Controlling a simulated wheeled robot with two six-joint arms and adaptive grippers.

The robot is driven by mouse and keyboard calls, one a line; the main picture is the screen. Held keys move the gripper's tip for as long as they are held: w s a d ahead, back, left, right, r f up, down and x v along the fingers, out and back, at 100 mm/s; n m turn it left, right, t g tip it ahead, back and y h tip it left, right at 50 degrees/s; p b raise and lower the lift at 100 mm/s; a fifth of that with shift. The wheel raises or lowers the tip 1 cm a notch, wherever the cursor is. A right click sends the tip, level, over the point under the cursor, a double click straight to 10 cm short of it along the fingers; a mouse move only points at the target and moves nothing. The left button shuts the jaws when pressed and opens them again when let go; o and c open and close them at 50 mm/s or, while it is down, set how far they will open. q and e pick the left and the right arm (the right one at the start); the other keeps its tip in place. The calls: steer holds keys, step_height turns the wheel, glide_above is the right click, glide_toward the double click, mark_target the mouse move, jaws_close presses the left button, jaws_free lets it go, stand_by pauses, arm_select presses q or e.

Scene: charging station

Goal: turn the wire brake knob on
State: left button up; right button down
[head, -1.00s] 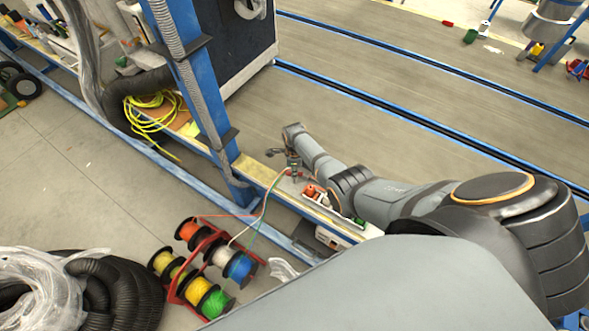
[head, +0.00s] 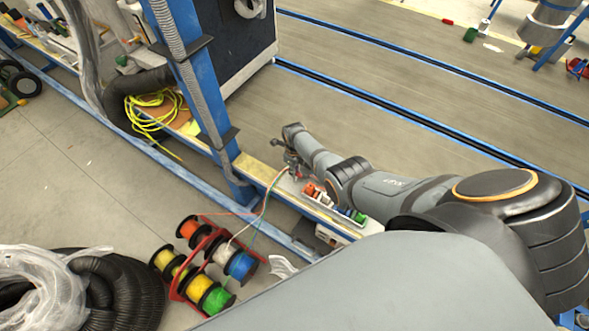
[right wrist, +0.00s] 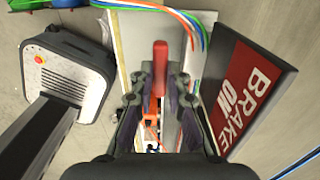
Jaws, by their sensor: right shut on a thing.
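A red knob-like handle (right wrist: 160,60), which I take for the wire brake knob, stands between the fingers of my right gripper (right wrist: 160,82) in the right wrist view. The gripper is shut on it. In the head view my right gripper (head: 293,168) points down at the narrow bench beside the blue post; the knob is too small or hidden to make out there. My left gripper is out of view.
A red and black "BRAKE ON" sign (right wrist: 243,98) stands right of the gripper. Orange and blue wires (right wrist: 190,22) run close by. Several coloured connectors (head: 340,207) line the bench. Wire spools (head: 240,266) stand on the floor; a blue post (head: 200,90) rises left.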

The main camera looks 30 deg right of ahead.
stand_by(0.3)
steer(key=c, duration=1.3)
jaws_free()
steer(key=shift+r, duration=0.15)
step_height(320, 180, up, 12)
steer(key=shift+f, duration=0.15)
